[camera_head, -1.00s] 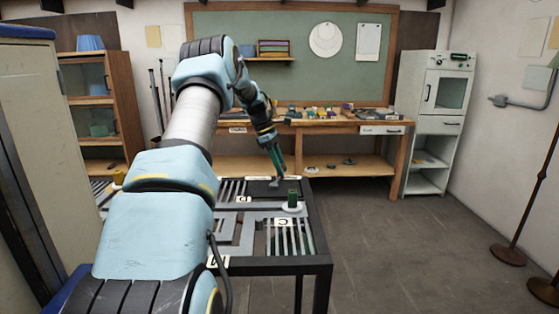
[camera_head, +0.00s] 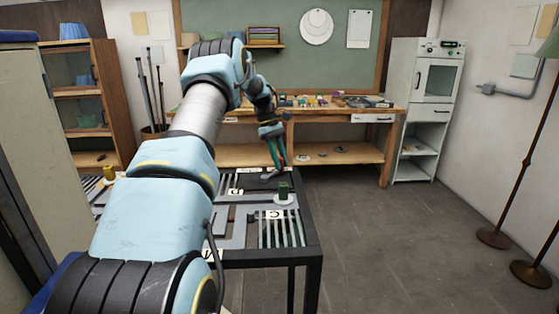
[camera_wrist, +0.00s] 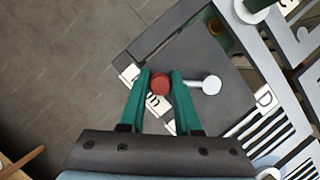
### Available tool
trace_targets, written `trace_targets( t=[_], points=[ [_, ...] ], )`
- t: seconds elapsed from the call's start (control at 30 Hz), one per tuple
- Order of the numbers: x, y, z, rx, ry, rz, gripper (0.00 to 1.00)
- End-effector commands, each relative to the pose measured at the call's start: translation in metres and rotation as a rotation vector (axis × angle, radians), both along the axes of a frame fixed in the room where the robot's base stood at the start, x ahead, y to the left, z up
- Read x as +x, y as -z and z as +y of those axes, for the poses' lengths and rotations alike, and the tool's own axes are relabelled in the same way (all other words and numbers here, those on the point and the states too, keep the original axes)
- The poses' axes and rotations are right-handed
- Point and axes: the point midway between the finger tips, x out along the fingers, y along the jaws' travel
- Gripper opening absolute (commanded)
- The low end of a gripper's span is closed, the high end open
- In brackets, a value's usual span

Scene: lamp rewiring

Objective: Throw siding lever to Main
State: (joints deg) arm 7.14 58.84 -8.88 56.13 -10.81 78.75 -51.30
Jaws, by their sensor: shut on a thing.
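The siding lever has a round red knob (camera_wrist: 160,83), seen from above in the wrist view. My gripper (camera_wrist: 160,80) has its two green fingers on either side of this knob and is shut on it. A grey rod with a round pale end (camera_wrist: 207,85) lies just right of the fingers, on the dark plate (camera_wrist: 190,55). White labels sit left of the knob (camera_wrist: 130,73) and below it (camera_wrist: 158,105); I cannot read them surely. In the head view my gripper (camera_head: 277,160) points down at the track table's far right corner, with a little red between its fingers.
The black-framed track table (camera_head: 310,240) carries grey rails and lettered labels. A green block (camera_head: 284,189) stands on a white disc near the gripper. A wooden workbench (camera_head: 340,112) with small items is behind. The floor (camera_head: 400,230) to the right is clear, apart from lamp stands (camera_head: 494,237).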

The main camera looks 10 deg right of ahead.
Motion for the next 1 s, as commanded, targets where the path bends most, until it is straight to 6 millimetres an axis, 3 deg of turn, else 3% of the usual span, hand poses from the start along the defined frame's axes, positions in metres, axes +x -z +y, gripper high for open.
trace_targets(
  t=[0.27, 0.3, 0.53, 0.83, 1.0],
  points=[
    [-0.001, -0.001, -0.002, -0.002, 0.004, 0.000, 0.00],
    [-0.001, -0.001, -0.002, -0.002, 0.003, 0.001, 0.35],
    [-0.001, 0.000, -0.001, -0.001, 0.002, 0.002, 0.61],
    [0.000, -0.001, 0.000, -0.001, 0.001, 0.000, 0.62],
    [0.006, -0.015, 0.004, -0.001, 0.000, -0.002, 0.62]
  ],
)
